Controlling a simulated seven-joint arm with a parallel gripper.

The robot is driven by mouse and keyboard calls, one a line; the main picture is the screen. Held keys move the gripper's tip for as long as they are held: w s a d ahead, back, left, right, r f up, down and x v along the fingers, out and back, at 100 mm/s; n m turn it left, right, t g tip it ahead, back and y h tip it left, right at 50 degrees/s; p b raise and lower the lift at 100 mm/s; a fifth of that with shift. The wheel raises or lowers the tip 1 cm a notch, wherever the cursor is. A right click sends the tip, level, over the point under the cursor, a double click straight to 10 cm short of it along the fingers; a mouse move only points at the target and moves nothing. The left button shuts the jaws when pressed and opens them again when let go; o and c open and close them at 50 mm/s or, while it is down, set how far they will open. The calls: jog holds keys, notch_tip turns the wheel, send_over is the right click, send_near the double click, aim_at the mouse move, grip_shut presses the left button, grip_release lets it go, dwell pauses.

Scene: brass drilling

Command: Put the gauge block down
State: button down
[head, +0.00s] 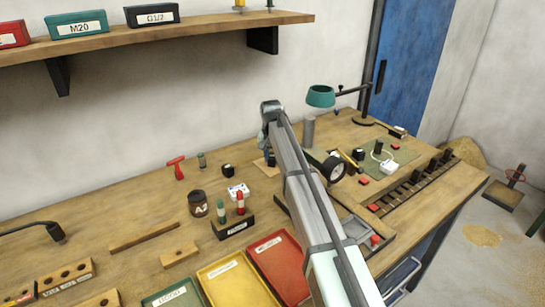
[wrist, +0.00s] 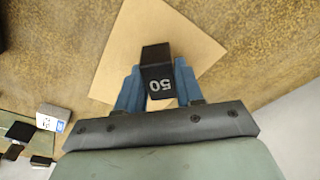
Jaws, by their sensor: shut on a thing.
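The gauge block (wrist: 158,70) is a dark block marked "50", upside down in the wrist view. My gripper (wrist: 157,88) is shut on it, with a blue finger on each side. A pale tan square pad (wrist: 122,68) lies under the block in the wrist view, and the block appears over its middle. Whether the block touches the pad I cannot tell. In the head view my gripper (head: 268,148) is at the back of the bench, largely hidden by my arm. The pad's edge (head: 261,167) shows beside it there.
A grey cylinder (head: 308,132) stands close on the right, with a dial (head: 334,169) in front. Red and yellow trays (head: 228,282) sit nearer the front.

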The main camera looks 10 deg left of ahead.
aim_at(272, 158)
jog(key=c, duration=0.7)
grip_release()
jog(key=r, duration=0.4)
jog(key=s+r, duration=0.1)
jog(key=r, duration=0.7)
jog(key=shift+s, duration=0.25)
